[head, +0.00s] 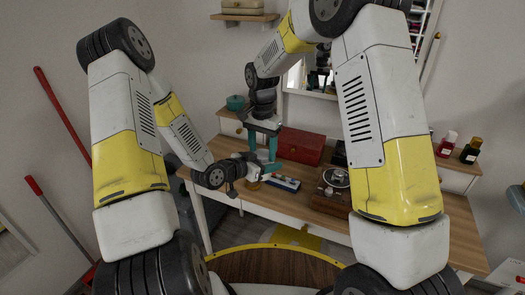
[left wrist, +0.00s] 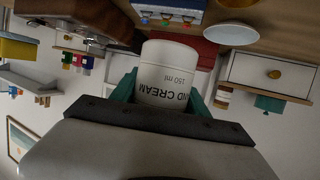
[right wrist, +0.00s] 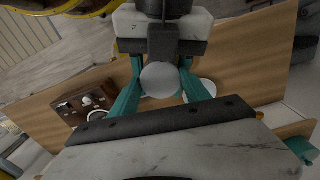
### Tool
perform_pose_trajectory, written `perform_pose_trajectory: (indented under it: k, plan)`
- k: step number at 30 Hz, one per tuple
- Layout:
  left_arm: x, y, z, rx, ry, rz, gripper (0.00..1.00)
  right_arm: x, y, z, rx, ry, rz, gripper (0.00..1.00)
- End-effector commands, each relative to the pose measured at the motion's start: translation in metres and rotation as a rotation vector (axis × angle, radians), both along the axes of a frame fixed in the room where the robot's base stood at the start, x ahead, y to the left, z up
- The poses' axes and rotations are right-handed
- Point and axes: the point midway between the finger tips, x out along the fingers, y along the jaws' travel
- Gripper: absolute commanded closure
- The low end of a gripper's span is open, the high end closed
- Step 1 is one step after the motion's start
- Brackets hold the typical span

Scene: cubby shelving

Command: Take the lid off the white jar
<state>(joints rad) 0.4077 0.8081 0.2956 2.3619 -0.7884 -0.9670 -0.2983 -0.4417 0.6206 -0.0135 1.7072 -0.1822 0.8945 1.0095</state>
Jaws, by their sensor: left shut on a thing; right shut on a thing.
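The white jar (left wrist: 170,80), marked with hand cream lettering and "150 ml", stands upright above the table between the teal fingers of my left gripper (left wrist: 167,92), which is shut on it. In the right wrist view its round pale lid (right wrist: 160,80) is seen from above, between the fingers of my right gripper (right wrist: 163,88), which is shut on it. In the head view my right gripper (head: 262,150) points down from above and my left gripper (head: 262,172) reaches in low from the left. The jar is mostly hidden there.
The wooden table (head: 300,213) lies below. A white disc (left wrist: 232,33) lies on it. A blue box (head: 283,183) with small items, a red box (head: 300,146) and a brown case (head: 330,203) stand close by. A teal pot (head: 236,103) stands at the back left.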

Motion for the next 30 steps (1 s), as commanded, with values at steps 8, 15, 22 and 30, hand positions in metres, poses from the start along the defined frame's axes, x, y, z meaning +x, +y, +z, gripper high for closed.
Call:
perform_pose_trajectory:
  k: [8, 15, 22, 30]
  plan:
    - [-0.001, -0.002, 0.000, -0.001, 0.000, -0.004, 1.00, 0.001, 0.001, 0.001, 0.002, -0.004, 0.002, 0.38]
    - [-0.001, -0.001, 0.000, -0.001, -0.001, -0.003, 1.00, 0.001, 0.001, 0.001, 0.002, -0.003, 0.001, 0.24]
    - [0.000, -0.001, 0.001, 0.000, -0.001, -0.002, 1.00, 0.001, 0.001, 0.009, 0.003, -0.005, 0.000, 0.24]
    - [0.000, -0.001, 0.001, 0.000, -0.001, -0.001, 1.00, 0.001, 0.001, 0.042, 0.001, -0.003, 0.000, 0.24]
